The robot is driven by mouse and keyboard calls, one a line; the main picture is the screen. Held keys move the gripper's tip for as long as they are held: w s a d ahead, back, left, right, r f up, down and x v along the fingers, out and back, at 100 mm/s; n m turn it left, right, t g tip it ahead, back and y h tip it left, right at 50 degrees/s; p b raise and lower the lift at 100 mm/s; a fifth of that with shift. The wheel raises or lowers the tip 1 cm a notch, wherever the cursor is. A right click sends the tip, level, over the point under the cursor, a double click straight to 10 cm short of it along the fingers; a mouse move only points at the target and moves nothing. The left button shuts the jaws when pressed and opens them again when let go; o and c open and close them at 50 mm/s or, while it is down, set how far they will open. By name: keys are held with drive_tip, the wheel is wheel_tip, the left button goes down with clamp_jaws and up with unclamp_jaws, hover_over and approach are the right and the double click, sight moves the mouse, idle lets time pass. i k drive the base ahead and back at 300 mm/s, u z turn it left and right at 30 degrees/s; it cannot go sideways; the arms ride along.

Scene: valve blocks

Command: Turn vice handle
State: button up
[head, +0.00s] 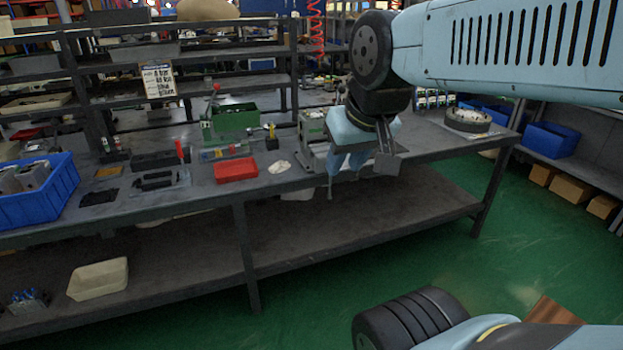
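A grey-green bench vice (312,138) stands at the front edge of the workbench, right of the bench middle. Its handle looks like a thin grey rod (330,188) hanging below the bench edge, with its upper part hidden. My gripper (346,166) is in front of the vice, to its right in the picture, pointing down. Its two light blue fingers look apart, with a gap between them. The left finger overlaps the rod's upper end; whether it touches the rod cannot be told. My gripper and wrist hide the right part of the vice.
The workbench (400,165) holds a red tray (236,171), a green box (235,120), a blue crate (38,190) and a round container (467,121). A lower shelf (365,215) runs underneath.

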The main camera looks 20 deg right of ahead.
sight(329, 197)
drive_tip(key=i, duration=0.85)
drive_tip(key=z, duration=0.05)
